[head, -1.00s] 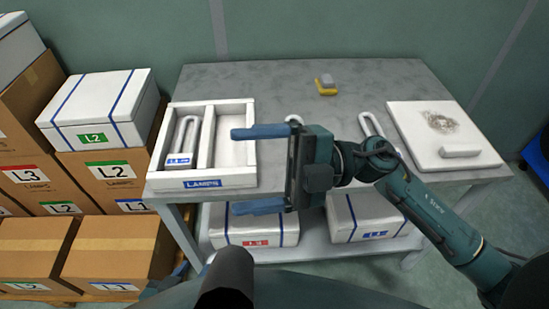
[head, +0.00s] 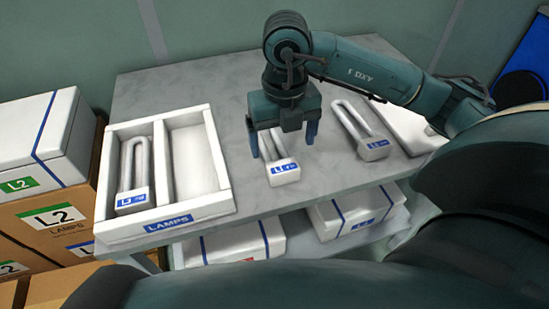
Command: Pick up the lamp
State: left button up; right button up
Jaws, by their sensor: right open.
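A white U-shaped lamp (head: 284,174) with a blue label lies in the middle of the grey table. My right gripper (head: 283,146) is open and empty above it, pointing down. Its blue fingers are on either side of the lamp's tube, and its body hides the tube's far end. I cannot tell whether the fingers touch it. A second such lamp (head: 373,149) lies to the right. A third lamp (head: 131,199) lies in the left compartment of the white tray marked LAMPS (head: 179,226). My left gripper is not in view.
The tray's right compartment (head: 194,161) is empty. A white board (head: 408,129) at the table's right is partly hidden by my right arm. White boxes (head: 243,243) sit on the shelf below. Cartons and a white box (head: 50,137) stand at the left.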

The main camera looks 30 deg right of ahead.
aim_at(284, 169)
notch_tip(284, 169, down, 3)
jog(key=shift+r, duration=0.15)
jog(key=f, duration=0.4)
jog(key=shift+s+d+f, duration=0.2)
jog(key=shift+f, duration=0.35)
jog(key=c, duration=1.2)
jog(key=shift+o, duration=0.2)
